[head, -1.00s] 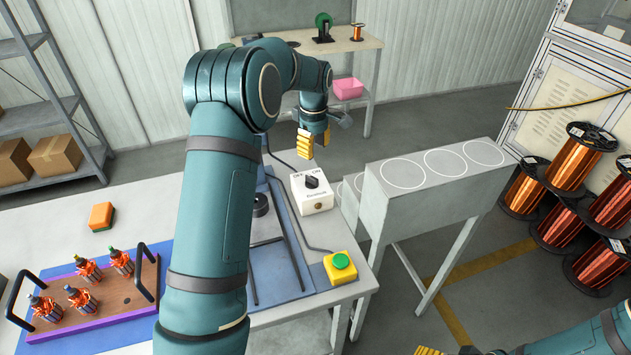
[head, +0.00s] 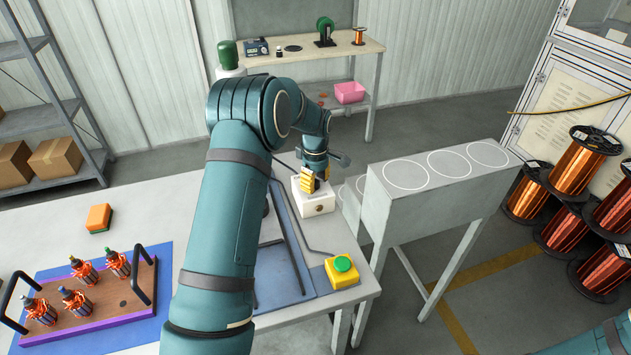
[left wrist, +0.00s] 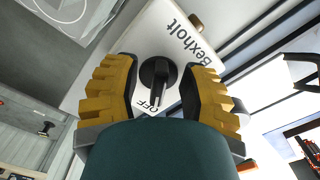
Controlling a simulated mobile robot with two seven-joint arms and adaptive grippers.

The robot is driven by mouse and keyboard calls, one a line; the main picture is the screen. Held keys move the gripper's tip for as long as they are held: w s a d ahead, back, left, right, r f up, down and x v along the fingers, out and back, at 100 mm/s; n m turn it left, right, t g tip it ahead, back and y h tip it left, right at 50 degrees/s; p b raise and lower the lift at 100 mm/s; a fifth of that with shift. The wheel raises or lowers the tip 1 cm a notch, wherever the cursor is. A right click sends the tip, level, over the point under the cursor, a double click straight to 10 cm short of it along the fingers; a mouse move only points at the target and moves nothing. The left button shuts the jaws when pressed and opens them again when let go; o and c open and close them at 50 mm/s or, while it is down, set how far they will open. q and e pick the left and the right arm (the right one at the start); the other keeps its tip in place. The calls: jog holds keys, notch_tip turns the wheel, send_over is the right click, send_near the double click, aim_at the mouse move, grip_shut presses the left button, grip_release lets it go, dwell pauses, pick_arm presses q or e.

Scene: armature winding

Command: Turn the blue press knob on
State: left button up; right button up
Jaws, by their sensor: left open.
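The black knob (left wrist: 158,76) sits on a white box (head: 318,205) marked "Bexholt". In the left wrist view its bar points down the picture, near the "OFF" mark. My left gripper (head: 314,182) is over the box, open, with one yellow finger on each side of the knob. I cannot tell whether the fingers touch it. In the head view the gripper hides the knob. My right gripper is out of view.
A yellow box with a green button (head: 342,264) stands near the table's front corner. A grey stand (head: 430,185) is to the right. A tray (head: 110,310) of wound armatures and an orange sponge (head: 98,217) are on the left.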

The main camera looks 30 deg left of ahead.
pick_arm(q)
jog(key=shift+c, duration=0.4)
grip_shut()
jog(key=m+p, duration=0.1)
jog(key=m, duration=0.2)
jog(key=shift+s, duration=0.2)
jog(key=m, duration=0.3)
jog(key=shift+s+a+m, duration=0.1)
jog(key=shift+m, duration=0.2)
jog(key=m+p, duration=0.1)
jog(key=m, duration=0.2)
jog(key=shift+s+a+m, duration=0.1)
jog(key=shift+m, duration=0.2)
jog(key=shift+a+f+m, duration=0.1)
jog(key=shift+a+m, duration=0.05)
jog(key=shift+m, duration=1.65)
